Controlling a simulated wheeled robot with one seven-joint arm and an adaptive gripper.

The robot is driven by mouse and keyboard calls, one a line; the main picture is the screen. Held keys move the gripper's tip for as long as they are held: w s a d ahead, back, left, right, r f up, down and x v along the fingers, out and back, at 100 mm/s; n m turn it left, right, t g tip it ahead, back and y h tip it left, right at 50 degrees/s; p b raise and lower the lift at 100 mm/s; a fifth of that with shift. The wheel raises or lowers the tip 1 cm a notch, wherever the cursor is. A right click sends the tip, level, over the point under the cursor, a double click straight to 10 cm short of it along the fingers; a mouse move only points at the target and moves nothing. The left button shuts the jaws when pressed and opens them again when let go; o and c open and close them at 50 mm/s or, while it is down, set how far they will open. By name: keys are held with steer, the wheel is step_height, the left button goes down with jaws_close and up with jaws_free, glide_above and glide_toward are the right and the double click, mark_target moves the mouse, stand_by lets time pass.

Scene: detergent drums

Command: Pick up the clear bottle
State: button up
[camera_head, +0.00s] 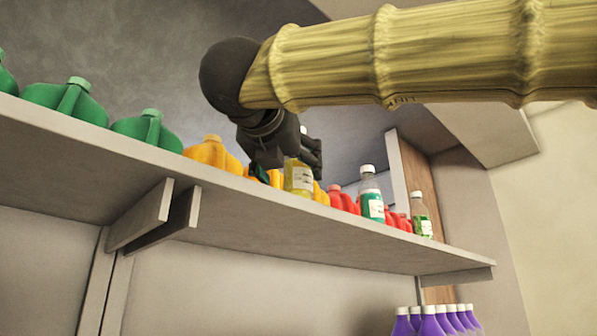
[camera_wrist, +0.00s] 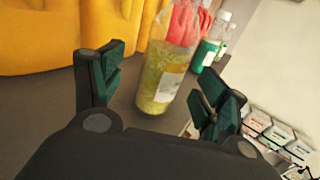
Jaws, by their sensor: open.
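A clear bottle with yellow liquid and a white label (camera_head: 299,178) stands upright near the front edge of the high shelf. In the wrist view the bottle (camera_wrist: 163,72) is ahead, between my two spread fingers, with its top cut off by the frame. My gripper also shows in the wrist view (camera_wrist: 164,84), with a gap beside each finger; I cannot tell whether either touches. Two more clear bottles stand further right, one with teal liquid (camera_head: 371,195) and one with green (camera_head: 421,215).
The shelf (camera_head: 330,232) carries green drums (camera_head: 68,98), orange drums (camera_head: 212,153) close to my gripper, and red drums (camera_head: 345,200). Purple bottles (camera_head: 435,322) stand lower right. The teal bottle (camera_wrist: 207,50) is just beyond the yellow one.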

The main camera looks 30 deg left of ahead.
steer(key=shift+w+r+p, duration=0.15)
steer(key=shift+r+p, duration=0.05)
steer(key=shift+p, duration=0.2)
steer(key=p+x, duration=0.1)
steer(key=x, duration=0.1)
steer(key=p+x, duration=0.1)
steer(key=x, duration=0.1)
steer(key=shift+w+d, duration=0.1)
steer(key=shift+d, duration=0.1)
steer(key=shift+w+a+f, duration=0.1)
steer(key=shift+w+f, duration=0.05)
steer(key=shift+w, duration=0.05)
steer(key=c, duration=1.3)
steer(key=shift+c, duration=0.2)
steer(key=shift+s+r+b, duration=0.1)
steer(key=shift+r+b, duration=0.5)
steer(key=shift+r, duration=0.95)
steer(key=b, duration=0.6)
glide_toward(294, 168)
steer(key=s+d+r, duration=0.1)
steer(key=d+r, duration=0.3)
steer(key=r, duration=0.1)
steer(key=shift+s+d, duration=0.25)
steer(key=shift+d, duration=0.1)
